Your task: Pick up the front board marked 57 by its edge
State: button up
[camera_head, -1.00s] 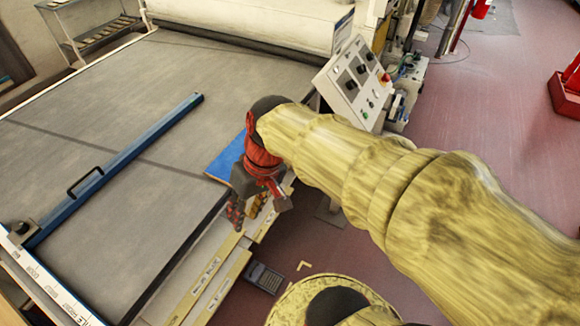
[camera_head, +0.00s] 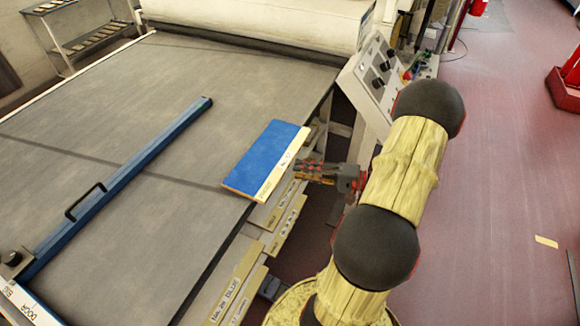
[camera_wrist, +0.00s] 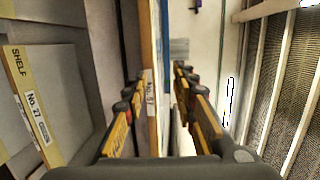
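The front board (camera_head: 258,158) is a flat blue-topped panel lying on the grey bed's right edge, with a pale labelled strip along its near edge. The strip's number is small but seems to read No. 57. My gripper (camera_head: 299,172) is level with this strip and right beside it, pointing left. In the wrist view the board (camera_wrist: 158,40) stands edge-on between the fingers of my gripper (camera_wrist: 160,100). The fingers are apart, one on each side of the edge, and a gap shows on the right side. Whether the left finger touches cannot be told.
A blue bar with a handle (camera_head: 130,165) crosses the grey bed (camera_head: 110,105). Labelled shelf boards (camera_head: 285,225) sit below the bed's right edge; a board labelled No. 27 (camera_wrist: 35,105) shows at the wrist view's left. A control panel (camera_head: 375,75) stands behind my arm.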

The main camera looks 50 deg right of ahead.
aim_at(290, 162)
jog(key=s+d+f+m+t+h, duration=0.2)
jog(key=d+f, duration=0.1)
jog(key=d, duration=0.1)
jog(key=x, duration=0.9)
jog(key=shift+w+d+r, duration=0.1)
jog(key=shift+w+r, duration=0.1)
grip_shut()
dwell(2.1)
jog(key=shift+r+p, duration=0.75)
jog(key=shift+r, duration=0.9)
jog(key=shift+f, duration=0.1)
